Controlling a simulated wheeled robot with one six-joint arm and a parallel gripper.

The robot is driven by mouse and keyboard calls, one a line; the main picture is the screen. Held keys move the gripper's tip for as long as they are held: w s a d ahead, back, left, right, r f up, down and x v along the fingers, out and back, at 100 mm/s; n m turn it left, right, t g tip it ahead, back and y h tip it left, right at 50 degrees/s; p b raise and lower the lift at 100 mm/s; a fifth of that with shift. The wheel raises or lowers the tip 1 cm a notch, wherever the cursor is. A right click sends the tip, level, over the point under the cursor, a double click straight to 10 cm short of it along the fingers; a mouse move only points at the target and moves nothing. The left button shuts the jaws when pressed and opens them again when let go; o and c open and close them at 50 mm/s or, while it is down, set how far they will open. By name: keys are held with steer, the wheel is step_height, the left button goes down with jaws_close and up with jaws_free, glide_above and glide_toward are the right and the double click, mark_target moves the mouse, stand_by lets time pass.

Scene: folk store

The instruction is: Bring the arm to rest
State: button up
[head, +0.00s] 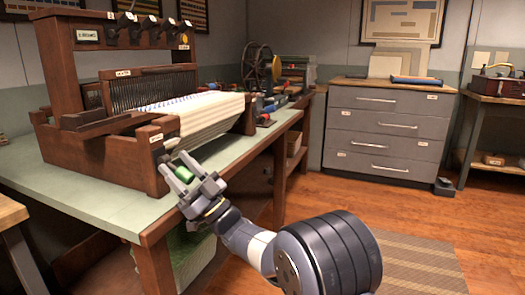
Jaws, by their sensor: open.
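My gripper (177,163) is in the head view, left of centre, over the front edge of the green-topped table (95,204) and close to the front right post of the wooden loom (157,138). Its two grey fingers are apart and point up and to the left. A small green cylinder (184,174) shows between the fingers; I cannot tell whether it touches them or rests on the table behind. My arm stretches from the lower middle of the view up to the table edge.
Striped cloth (205,112) lies on the loom. A spinning wheel (257,65) and small coloured items stand farther back on the table. A grey drawer cabinet (385,132) stands at the back wall. Wooden floor (335,190) and a striped rug (425,262) lie open on the right.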

steer(key=shift+r+m+g+h+p, duration=0.15)
steer(key=shift+r+h+p, duration=0.4)
steer(key=shift+p, duration=1.5)
steer(key=shift+r+m+g+h+p, duration=0.15)
steer(key=shift+h+p, duration=0.85)
steer(key=shift+p, duration=1.1)
steer(key=shift+r+m+h+p, duration=0.1)
steer(key=shift+r+h+p, duration=0.5)
steer(key=shift+p, duration=1.45)
steer(key=h+p, duration=0.1)
steer(key=p, duration=0.3)
steer(key=r+g+h+p, duration=0.1)
steer(key=h+p, duration=0.1)
steer(key=p, duration=0.3)
steer(key=shift+a+h, duration=0.15)
steer(key=shift+h, duration=0.1)
steer(key=h+p, duration=0.1)
steer(key=p, duration=0.2)
steer(key=shift+w+a+r+g, duration=0.1)
steer(key=shift+r+g, duration=0.05)
steer(key=shift+g, duration=0.15)
steer(key=v, duration=0.7)
